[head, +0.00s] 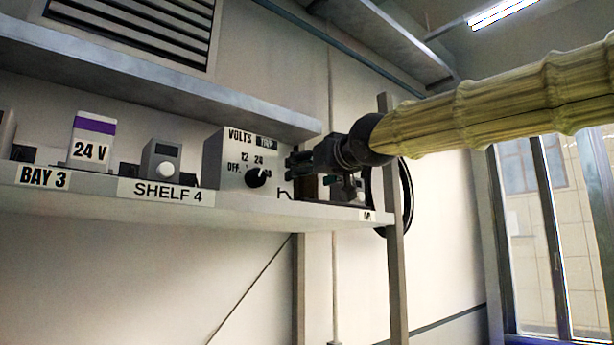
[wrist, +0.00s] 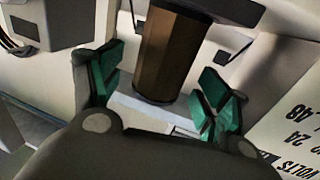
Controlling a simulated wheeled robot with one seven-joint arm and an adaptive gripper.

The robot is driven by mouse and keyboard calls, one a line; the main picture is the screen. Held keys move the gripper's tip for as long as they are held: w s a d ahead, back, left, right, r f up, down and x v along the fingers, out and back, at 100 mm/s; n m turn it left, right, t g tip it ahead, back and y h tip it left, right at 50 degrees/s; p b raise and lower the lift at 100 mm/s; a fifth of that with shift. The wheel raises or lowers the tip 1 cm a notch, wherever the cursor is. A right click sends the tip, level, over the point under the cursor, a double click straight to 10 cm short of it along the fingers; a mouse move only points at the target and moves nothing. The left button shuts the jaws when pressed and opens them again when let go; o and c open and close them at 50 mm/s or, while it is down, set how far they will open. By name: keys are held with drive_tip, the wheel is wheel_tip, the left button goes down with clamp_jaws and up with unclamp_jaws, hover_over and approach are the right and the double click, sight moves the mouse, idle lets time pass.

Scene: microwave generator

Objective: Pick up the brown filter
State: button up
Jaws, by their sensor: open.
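The brown filter (wrist: 166,58) shows in the wrist view as a brown cylinder with dark ends, near the top middle. My gripper (wrist: 161,68) is open, with one green-padded finger on each side of the filter in the picture. A gap shows between each finger and the filter, and I see no contact. In the head view my gripper (head: 296,166) is at the right end of the shelf, just right of the VOLTS box. There the filter is mostly hidden behind the gripper, and I cannot make it out clearly.
The grey VOLTS box (head: 229,160) with a black knob stands close to my gripper. The shelf (head: 250,208) also holds a small grey unit (head: 161,161) and a 24 V block (head: 92,140). Another shelf (head: 150,78) runs above. A metal post (head: 396,250) stands at the right.

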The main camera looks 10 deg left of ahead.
drive_tip(key=x, duration=0.3)
drive_tip(key=shift+f, duration=0.1)
drive_tip(key=shift+s+d, duration=0.2)
drive_tip(key=shift+d, duration=0.05)
drive_tip(key=shift+c, duration=0.4)
drive_tip(key=shift+w+a, duration=0.1)
drive_tip(key=shift+a, duration=0.05)
drive_tip(key=c, duration=1)
drive_tip(key=shift+c, duration=0.4)
